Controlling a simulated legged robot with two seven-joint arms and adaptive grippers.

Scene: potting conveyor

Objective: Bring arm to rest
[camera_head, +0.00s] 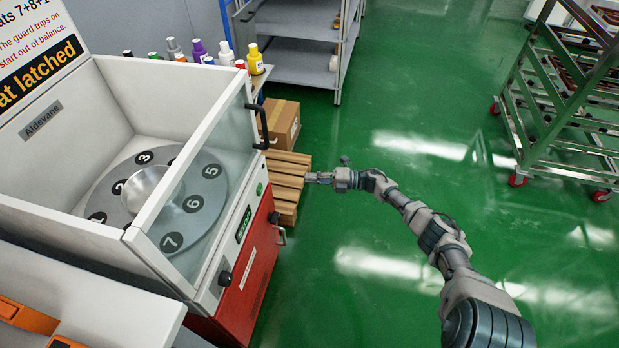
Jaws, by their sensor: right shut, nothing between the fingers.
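My right arm reaches in from the lower right over the green floor. My right gripper (312,177) is at its far end, pointing left, shut and empty. It is just right of the machine's front, in front of the wooden pallet in the picture. A visible gap separates it from the machine's handle (279,230). My left gripper is not in view.
The white and red machine (252,262) fills the left side, with a numbered disc (206,158) behind a clear guard (215,150). A cardboard box (284,122) sits on the pallet (288,208). A wheeled rack (548,110) stands at upper right. Green floor is clear around my arm.

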